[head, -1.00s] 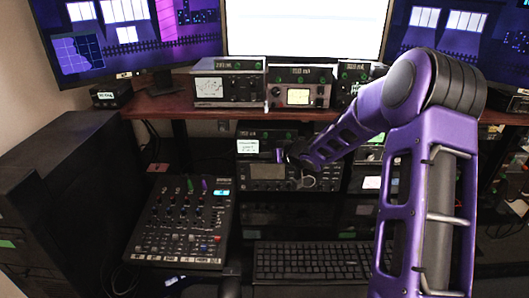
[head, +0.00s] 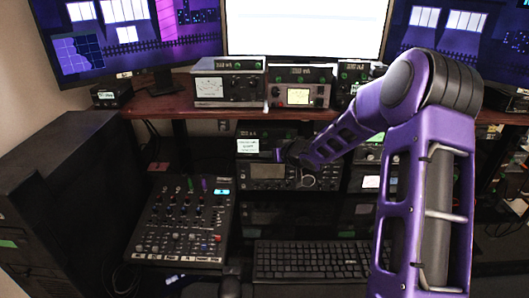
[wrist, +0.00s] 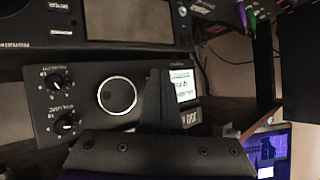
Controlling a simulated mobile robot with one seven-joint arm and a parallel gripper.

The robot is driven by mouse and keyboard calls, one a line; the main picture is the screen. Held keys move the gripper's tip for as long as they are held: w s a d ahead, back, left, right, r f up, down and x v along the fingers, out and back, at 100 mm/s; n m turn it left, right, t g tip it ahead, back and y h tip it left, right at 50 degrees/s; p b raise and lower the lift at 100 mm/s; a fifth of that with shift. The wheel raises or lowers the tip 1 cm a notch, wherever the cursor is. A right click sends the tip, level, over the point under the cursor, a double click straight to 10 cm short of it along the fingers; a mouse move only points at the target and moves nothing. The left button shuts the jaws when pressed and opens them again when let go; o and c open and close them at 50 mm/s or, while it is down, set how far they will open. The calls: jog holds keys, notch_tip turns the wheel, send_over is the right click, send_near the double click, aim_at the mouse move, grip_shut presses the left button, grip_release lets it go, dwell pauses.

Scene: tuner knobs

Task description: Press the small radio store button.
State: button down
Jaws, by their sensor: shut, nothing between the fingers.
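The small radio (wrist: 85,110) is a dark box in the wrist view. It has a large silver-ringed dial (wrist: 115,96), two small black knobs (wrist: 56,81) and a bright little screen (wrist: 183,89). My gripper (wrist: 158,72) is shut and empty, and its fingers cover the face between the dial and the screen. I cannot tell whether the fingertips touch it. I cannot make out the store button. In the head view my gripper (head: 283,154) is at the equipment rack, beside a lit screen (head: 247,146) and partly hidden by its own arm.
A larger unit with a dark screen (wrist: 130,20) lies close by in the wrist view. In the head view a mixer (head: 182,225) and a keyboard (head: 312,260) lie in front of the rack. Meter boxes (head: 229,84) stand on the shelf above, below the monitors.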

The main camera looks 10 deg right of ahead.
jog(key=shift+s+a, duration=0.1)
jog(key=shift+s, duration=0.5)
jog(key=shift+s, duration=0.1)
jog(key=s, duration=0.1)
jog(key=s+b, duration=0.1)
jog(key=s, duration=0.2)
jog(key=shift+s+a, duration=0.35)
jog(key=shift+a, duration=0.1)
